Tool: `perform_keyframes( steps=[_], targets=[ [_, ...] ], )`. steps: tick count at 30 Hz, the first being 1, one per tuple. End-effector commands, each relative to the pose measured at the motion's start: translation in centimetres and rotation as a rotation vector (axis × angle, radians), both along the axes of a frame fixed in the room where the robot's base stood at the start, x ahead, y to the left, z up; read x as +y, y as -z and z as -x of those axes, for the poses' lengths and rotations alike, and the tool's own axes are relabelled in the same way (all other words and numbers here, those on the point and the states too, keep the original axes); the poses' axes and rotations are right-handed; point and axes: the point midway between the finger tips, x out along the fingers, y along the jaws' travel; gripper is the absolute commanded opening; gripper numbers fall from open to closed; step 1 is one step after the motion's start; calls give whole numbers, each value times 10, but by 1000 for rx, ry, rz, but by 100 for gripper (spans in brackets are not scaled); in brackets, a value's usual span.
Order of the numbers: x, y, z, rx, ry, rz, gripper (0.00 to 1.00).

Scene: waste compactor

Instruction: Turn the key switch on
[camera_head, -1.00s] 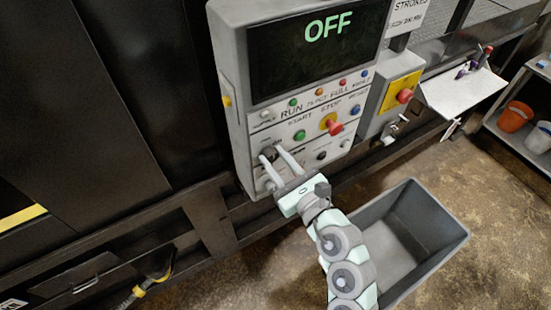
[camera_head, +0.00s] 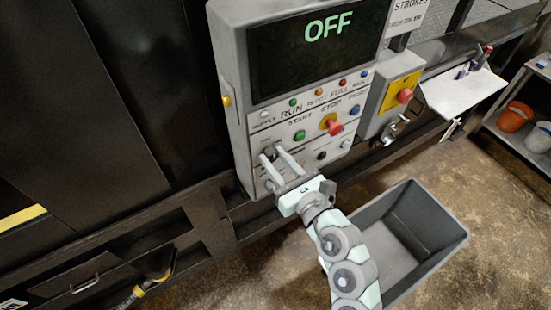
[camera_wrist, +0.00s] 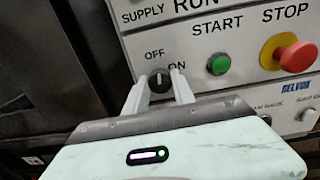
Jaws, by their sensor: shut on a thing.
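The key switch (camera_wrist: 160,82) is a dark round knob with a light line, between the OFF and ON labels in the wrist view. In the head view, the key switch (camera_head: 269,153) is at the lower left of the grey control panel (camera_head: 240,130). My gripper (camera_head: 276,153) reaches it from the lower right, with one finger on each side. In the wrist view, my gripper (camera_wrist: 160,86) is shut on the switch, though finger contact is partly hidden. The display (camera_head: 318,50) reads OFF in green.
A green START button (camera_wrist: 219,65) and red STOP button (camera_wrist: 295,54) sit right of the switch. A grey open bin (camera_head: 440,258) stands on the floor below.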

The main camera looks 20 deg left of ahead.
Motion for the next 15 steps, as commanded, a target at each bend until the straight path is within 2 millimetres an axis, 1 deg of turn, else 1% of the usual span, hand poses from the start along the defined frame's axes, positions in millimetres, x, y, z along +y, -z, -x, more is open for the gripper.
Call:
perform_keyframes(
  steps=[15],
  targets=[
    [1, 2, 0, 391, 0, -270, 0]
  ],
)
